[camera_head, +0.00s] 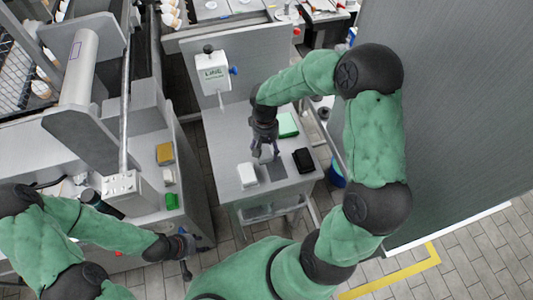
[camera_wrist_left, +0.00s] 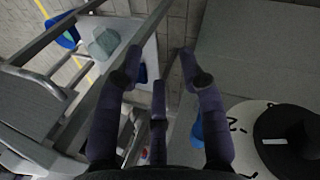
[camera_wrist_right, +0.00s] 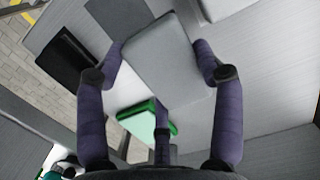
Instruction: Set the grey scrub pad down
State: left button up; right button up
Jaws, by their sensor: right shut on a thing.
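The grey scrub pad (camera_wrist_right: 162,55) is between the fingers of my right gripper (camera_wrist_right: 160,68), which is shut on it, in the right wrist view. In the head view the pad (camera_head: 267,154) shows just below my right gripper (camera_head: 265,148), over the grey table (camera_head: 228,146). I cannot tell whether the pad touches the table. A darker grey square (camera_head: 277,172) lies on the table just in front of the pad. My left gripper (camera_wrist_left: 158,65) is open and empty, away from this table; in the head view it (camera_head: 188,248) is at the lower left.
A black block (camera_head: 303,160) lies to the pad's right, a green-and-white block (camera_head: 287,125) behind it and a white block (camera_head: 247,175) to its left. A dispenser (camera_head: 214,73) hangs at the back.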

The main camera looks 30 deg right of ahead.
aim_at(267, 153)
jog(key=shift+w+d+f, duration=0.15)
jog(key=shift+w+f, duration=0.1)
jog(key=shift+f, duration=0.1)
jog(key=shift+w+d+f+b, duration=0.15)
jog(key=shift+f+b, duration=0.25)
jog(key=shift+f, duration=0.5)
jog(key=shift+w+f+b, duration=0.1)
jog(key=shift+f+b, duration=0.25)
jog(key=shift+f, duration=0.55)
jog(key=shift+f, duration=0.15)
jog(key=o, duration=0.9)
